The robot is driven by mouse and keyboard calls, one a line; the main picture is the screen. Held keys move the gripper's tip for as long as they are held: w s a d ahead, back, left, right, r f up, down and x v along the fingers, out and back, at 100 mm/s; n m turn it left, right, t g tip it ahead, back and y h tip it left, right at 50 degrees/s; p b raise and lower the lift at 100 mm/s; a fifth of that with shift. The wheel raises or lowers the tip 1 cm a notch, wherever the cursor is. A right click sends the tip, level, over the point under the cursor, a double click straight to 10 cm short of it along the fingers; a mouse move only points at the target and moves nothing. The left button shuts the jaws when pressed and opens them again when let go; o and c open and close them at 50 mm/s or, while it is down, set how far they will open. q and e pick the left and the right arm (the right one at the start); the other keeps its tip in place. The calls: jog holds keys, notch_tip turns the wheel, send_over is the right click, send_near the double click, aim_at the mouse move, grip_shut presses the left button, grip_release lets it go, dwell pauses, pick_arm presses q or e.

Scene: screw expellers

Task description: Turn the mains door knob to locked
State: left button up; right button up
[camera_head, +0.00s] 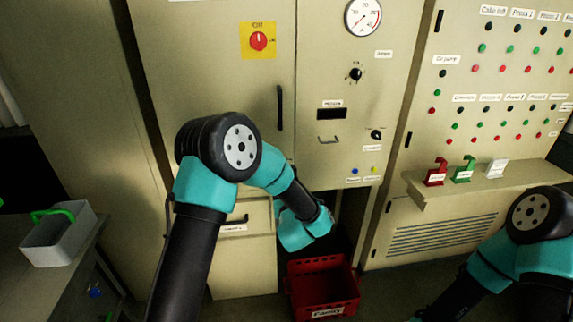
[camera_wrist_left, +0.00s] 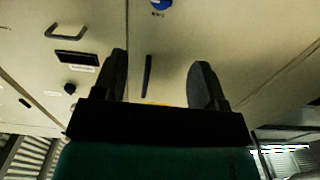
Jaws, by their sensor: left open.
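A blue knob (camera_wrist_left: 160,3) with a small label beside it shows at the top edge of the left wrist view, on the beige cabinet front. The label is too blurred to read surely, so I cannot confirm that this is the mains door knob. No blue knob shows on that door in the head view, where my left arm covers part of the cabinet. My left gripper (camera_wrist_left: 160,80) is open and empty, its two dark fingers apart, with the cabinet front beyond them. In the head view its fingers are hidden. My right gripper is out of view.
A red knob (camera_head: 258,41) on a yellow plate is marked Off. A black door handle (camera_head: 280,107) and black knobs (camera_head: 355,73) are on the cabinet. A red crate (camera_head: 323,283) stands on the floor. A ledge (camera_head: 495,178) with coloured holders juts out at right.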

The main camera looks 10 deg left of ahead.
pick_arm(q)
jog(key=shift+w+a, duration=0.1)
jog(key=x, duration=1.7)
jog(key=shift+w, duration=0.15)
grip_shut()
dwell(0.4)
